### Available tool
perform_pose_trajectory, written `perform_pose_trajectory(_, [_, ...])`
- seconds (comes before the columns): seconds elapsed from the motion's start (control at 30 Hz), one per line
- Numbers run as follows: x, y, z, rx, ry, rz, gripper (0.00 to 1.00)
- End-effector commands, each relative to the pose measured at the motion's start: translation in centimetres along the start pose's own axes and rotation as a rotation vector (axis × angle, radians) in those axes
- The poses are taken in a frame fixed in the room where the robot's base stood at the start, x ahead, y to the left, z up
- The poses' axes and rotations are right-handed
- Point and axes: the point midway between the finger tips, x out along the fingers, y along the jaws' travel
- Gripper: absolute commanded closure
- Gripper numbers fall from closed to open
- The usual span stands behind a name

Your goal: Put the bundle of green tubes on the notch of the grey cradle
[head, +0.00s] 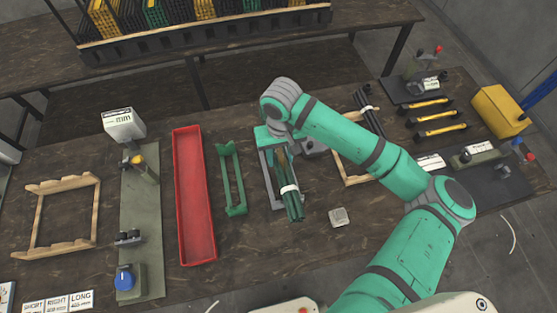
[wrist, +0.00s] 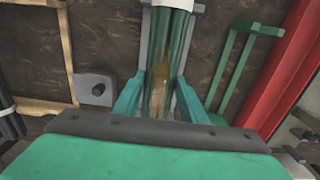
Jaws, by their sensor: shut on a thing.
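The bundle of green tubes (head: 294,207) has a white band around it and is held between the fingers of my gripper (wrist: 161,82). It also shows in the wrist view (wrist: 170,45), running away from the fingers, with a brownish patch near them. The grey cradle (head: 266,180) lies lengthwise under or beside the bundle; its grey sides show on both sides of the tubes in the wrist view (wrist: 145,42). The bundle lies over the cradle and hides its notch. I cannot tell whether the tubes touch it.
A green cradle (head: 232,180) and a red tray (head: 193,200) stand to the left. A wooden frame (head: 345,165) with dark tubes (head: 366,110) is at right. A small grey block (head: 338,217) lies right of the bundle. Free table lies in front.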

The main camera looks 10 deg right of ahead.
Motion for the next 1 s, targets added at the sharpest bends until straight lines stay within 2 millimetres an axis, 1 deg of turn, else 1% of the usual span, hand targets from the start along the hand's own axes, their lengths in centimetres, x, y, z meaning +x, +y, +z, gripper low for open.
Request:
perform_pose_trajectory(0.07, [0.3, -0.1, -0.3, -0.001, 0.002, 0.0, 1.0])
perform_pose_trajectory(0.17, [1.3, -0.4, -0.9, -0.001, 0.001, 0.002, 1.0])
perform_pose_trajectory(0.3, [3.1, -0.3, -0.8, 0.0, 0.001, 0.001, 1.0])
perform_pose_trajectory(0.4, [3.8, -0.3, -0.8, 0.0, 0.001, 0.001, 1.0])
perform_pose_trajectory(0.8, [4.2, -0.3, -0.8, 0.001, 0.002, 0.0, 1.0])
perform_pose_trajectory(0.83, [4.2, -0.3, -0.8, 0.001, 0.001, 0.0, 0.57])
perform_pose_trajectory(0.9, [4.2, -0.3, -0.8, 0.001, 0.001, 0.0, 0.43])
perform_pose_trajectory(1.0, [4.2, -0.3, -0.8, 0.0, 0.001, 0.0, 0.43])
